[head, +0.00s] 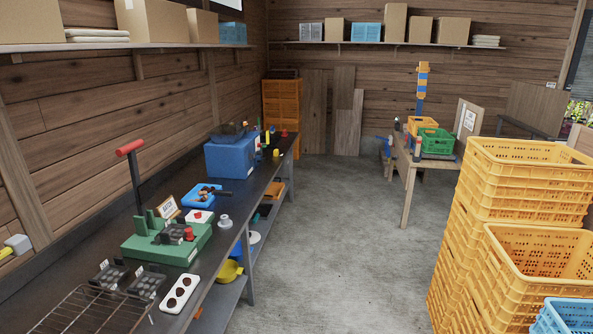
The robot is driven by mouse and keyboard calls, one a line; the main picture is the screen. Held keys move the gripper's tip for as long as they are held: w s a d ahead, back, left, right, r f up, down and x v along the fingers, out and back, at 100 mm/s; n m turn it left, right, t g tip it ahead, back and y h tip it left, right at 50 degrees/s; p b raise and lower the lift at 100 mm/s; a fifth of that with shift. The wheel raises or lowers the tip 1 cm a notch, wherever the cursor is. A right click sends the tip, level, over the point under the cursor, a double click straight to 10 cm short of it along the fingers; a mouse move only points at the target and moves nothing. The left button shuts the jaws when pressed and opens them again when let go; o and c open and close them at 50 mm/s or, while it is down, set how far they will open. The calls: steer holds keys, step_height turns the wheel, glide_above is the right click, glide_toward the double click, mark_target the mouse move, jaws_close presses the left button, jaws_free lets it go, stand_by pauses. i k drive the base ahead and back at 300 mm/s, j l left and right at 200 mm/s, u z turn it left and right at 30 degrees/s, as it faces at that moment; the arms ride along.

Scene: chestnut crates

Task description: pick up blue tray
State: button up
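The blue tray (189,202) lies on the dark workbench (130,215) along the left wall, about midway along it. It is shallow, and several small brown things that look like chestnuts lie in it. A dark tool with a brown handle lies across its right part. A larger blue box (231,160) stands just behind it on the bench. A small sign (167,208) and a white block with a red knob (200,216) stand close in front of it. My gripper is not in view.
A green press (165,243) with a red-handled lever stands nearer on the bench. A wire rack (85,312) lies at the near end. Stacked yellow crates (480,235) and a blue crate (566,316) fill the right. The concrete floor (345,230) between is clear.

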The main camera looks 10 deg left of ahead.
mark_target(202, 195)
steer(key=i+j+u, duration=0.15)
steer(key=i, duration=0.45)
steer(key=i+u, duration=0.1)
steer(key=i, duration=0.55)
steer(key=i+u, duration=0.15)
steer(key=i, duration=0.45)
steer(key=i+l+u, duration=0.1)
steer(key=i, duration=0.55)
steer(key=i+l+u, duration=0.15)
steer(key=i, duration=0.45)
steer(key=i+j+u, duration=0.1)
steer(key=i+u, duration=0.15)
steer(key=u, duration=0.25)
steer(key=i+u, duration=0.25)
steer(key=u, duration=0.2)
steer(key=i+l+u, duration=0.1)
steer(key=i+u, duration=0.15)
steer(key=u, duration=0.25)
